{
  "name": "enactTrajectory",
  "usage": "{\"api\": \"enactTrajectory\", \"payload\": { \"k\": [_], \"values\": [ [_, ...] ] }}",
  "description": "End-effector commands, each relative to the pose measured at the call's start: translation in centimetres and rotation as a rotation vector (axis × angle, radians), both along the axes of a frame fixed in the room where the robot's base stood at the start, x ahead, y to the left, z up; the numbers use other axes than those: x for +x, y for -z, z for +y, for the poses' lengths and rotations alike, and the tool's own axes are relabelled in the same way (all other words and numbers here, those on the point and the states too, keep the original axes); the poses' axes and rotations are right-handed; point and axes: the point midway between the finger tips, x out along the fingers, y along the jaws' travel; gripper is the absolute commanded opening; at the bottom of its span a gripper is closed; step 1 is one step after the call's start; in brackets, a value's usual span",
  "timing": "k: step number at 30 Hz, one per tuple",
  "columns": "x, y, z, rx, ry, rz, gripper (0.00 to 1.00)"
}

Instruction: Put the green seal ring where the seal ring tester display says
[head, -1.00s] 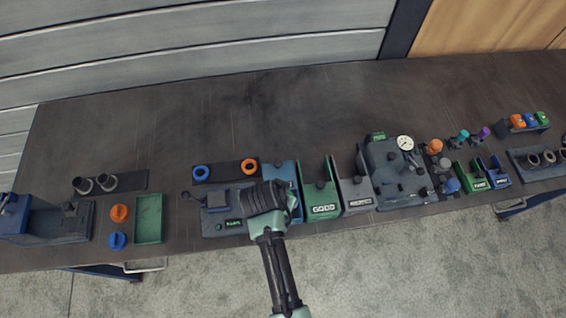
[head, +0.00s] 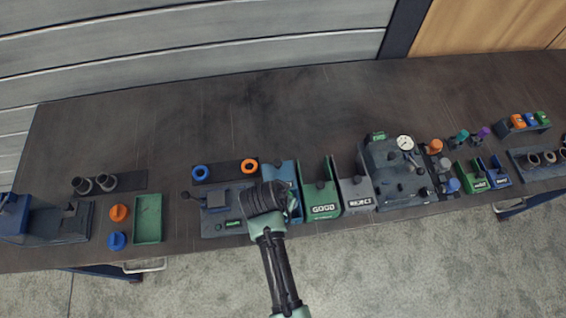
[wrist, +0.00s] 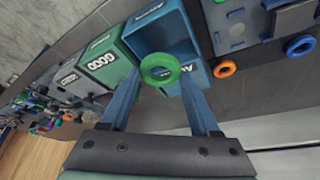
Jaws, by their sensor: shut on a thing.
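The green seal ring (wrist: 160,69) is held between the fingertips of my gripper (wrist: 160,72) in the wrist view. It is over the blue bin (wrist: 180,42), whose label I cannot read; its height above the bin is unclear. My gripper (head: 268,200) hides the ring in the head view and covers part of the blue bin (head: 280,173). The seal ring tester (head: 212,215) stands just left of my gripper. Its small display (head: 234,224) shows green text too small to read.
Right of the blue bin are a green bin labelled GOOD (head: 322,210) and a grey bin labelled REJECT (head: 360,202). A blue ring (head: 200,179) and an orange ring (head: 249,165) lie behind the tester. A gauge machine (head: 395,165) stands further right. The table's back is clear.

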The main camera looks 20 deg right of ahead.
Motion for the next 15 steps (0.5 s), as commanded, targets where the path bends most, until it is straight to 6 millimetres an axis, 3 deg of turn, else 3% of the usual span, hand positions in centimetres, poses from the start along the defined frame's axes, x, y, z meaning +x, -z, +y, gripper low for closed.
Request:
{"api": "enactTrajectory", "payload": {
  "k": [15],
  "values": [
    [0.0, 2.9, 0.0, 0.000, 0.000, 0.001, 0.10]
  ]
}}
